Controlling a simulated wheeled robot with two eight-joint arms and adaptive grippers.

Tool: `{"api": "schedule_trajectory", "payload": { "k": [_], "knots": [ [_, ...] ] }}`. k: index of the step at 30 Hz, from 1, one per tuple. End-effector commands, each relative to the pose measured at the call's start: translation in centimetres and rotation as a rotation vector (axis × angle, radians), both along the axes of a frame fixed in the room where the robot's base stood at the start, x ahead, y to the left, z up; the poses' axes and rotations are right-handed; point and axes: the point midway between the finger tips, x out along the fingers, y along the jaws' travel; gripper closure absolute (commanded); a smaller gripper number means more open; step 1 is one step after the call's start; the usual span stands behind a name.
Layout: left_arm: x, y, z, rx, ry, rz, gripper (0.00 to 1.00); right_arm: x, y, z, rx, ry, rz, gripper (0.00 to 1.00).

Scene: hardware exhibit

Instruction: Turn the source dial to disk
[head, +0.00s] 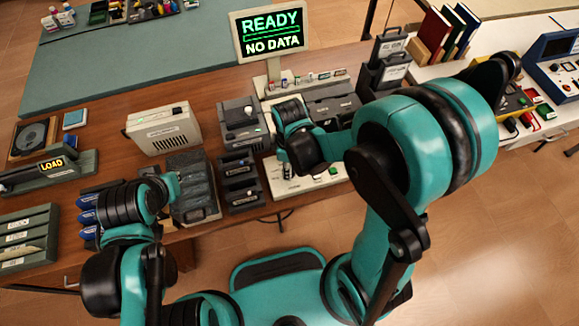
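A cream control panel (283,187) lies at the front edge of the wooden table, with small controls and a green button (333,170) on it. My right arm covers much of this panel, and I cannot make out a source dial or its setting.
A dark unit with a pale knob (243,122) and a dark drawer stack (239,180) stand left of the panel. A beige box (163,129) is farther left. A "LOAD" unit (45,172) is at far left. Black file boxes (387,62) stand at back right.

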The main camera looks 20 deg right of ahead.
Motion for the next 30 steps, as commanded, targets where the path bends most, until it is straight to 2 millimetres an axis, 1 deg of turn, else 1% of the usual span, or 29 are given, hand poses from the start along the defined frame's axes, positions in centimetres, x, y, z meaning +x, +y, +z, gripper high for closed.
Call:
{"api": "schedule_trajectory", "payload": {
  "k": [3, 4, 7, 8, 20, 26, 30],
  "knots": [
    [0.00, 0.00, 0.05, 0.000, 0.000, 0.000, 1.00, 0.00, 0.00, 0.06, 0.000, 0.000, 0.000, 0.66],
    [0.00, 0.00, 0.05, 0.000, 0.000, 0.000, 1.00, 0.00, 0.00, 0.06, 0.000, 0.000, 0.000, 0.69],
    [0.00, 0.00, 0.05, 0.000, 0.000, 0.000, 1.00, 0.00, 0.00, 0.07, 0.000, 0.000, 0.000, 0.95],
    [0.00, 0.00, 0.05, 0.000, 0.000, 0.000, 1.00, 0.00, 0.00, 0.07, 0.000, 0.000, 0.000, 1.00],
    [0.00, 0.00, -0.04, 0.000, 0.000, 0.000, 1.00, 0.01, 0.00, 0.06, 0.000, 0.000, -0.029, 1.00],
    [0.00, 0.00, -0.24, 0.000, 0.000, 0.000, 1.00, 0.00, 0.00, 0.04, 0.000, 0.000, -0.125, 1.00],
    [0.00, 0.00, -0.44, 0.000, 0.000, 0.000, 1.00, -0.01, 0.00, 0.02, 0.000, 0.000, -0.234, 1.00]
  ]
}}
